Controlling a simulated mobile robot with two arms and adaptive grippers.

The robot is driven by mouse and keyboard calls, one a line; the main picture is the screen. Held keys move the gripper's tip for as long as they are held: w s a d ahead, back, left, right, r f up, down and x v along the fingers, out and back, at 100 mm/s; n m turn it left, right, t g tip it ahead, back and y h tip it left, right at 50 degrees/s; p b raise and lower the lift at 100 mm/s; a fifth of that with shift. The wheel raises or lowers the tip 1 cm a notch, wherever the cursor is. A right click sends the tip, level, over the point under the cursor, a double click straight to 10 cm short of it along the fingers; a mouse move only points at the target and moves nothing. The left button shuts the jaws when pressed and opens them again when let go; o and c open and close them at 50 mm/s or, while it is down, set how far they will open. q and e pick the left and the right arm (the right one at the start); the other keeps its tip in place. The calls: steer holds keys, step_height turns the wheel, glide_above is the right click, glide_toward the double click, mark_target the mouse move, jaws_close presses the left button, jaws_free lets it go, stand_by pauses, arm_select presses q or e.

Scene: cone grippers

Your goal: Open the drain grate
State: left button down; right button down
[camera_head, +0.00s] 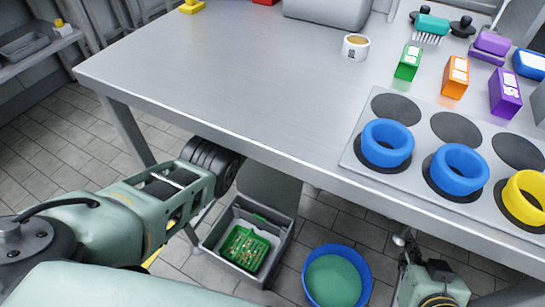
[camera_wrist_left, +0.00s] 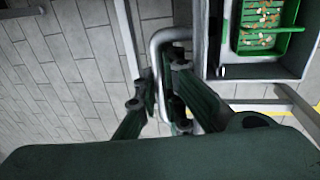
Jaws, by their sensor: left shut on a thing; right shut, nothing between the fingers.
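A grey floor drain box (camera_head: 208,240) sits under the table's front edge in the head view. A green basket (camera_head: 245,251) with small bits of debris lies inside; it also shows in the left wrist view (camera_wrist_left: 265,38). A grey panel (camera_head: 270,188) rises at the box's far side; I cannot tell whether it is the grate. In the left wrist view my left gripper (camera_wrist_left: 160,92) is shut on a silver bar handle (camera_wrist_left: 168,36) beside the box. Its fingers are hidden in the head view. My right gripper (camera_head: 405,240) is shut and empty, low at the right.
A steel table (camera_head: 230,90) overhangs the drain area. A blue tub (camera_head: 310,280) with green contents stands right of the drain. Tiled floor is clear at left.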

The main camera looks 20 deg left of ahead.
arm_select(q)
steer(key=shift+w+r, duration=0.2)
steer(key=shift+w, duration=0.3)
steer(key=c, duration=2.1)
jaws_free()
steer(key=shift+d+f, duration=0.1)
steer(key=shift+s, duration=0.15)
steer(key=r, duration=0.4)
steer(key=s+r, duration=0.1)
steer(key=r, duration=0.3)
steer(key=s+r, duration=0.1)
steer(key=r, duration=0.3)
steer(key=shift+s, duration=0.25)
steer(key=shift+f, duration=0.15)
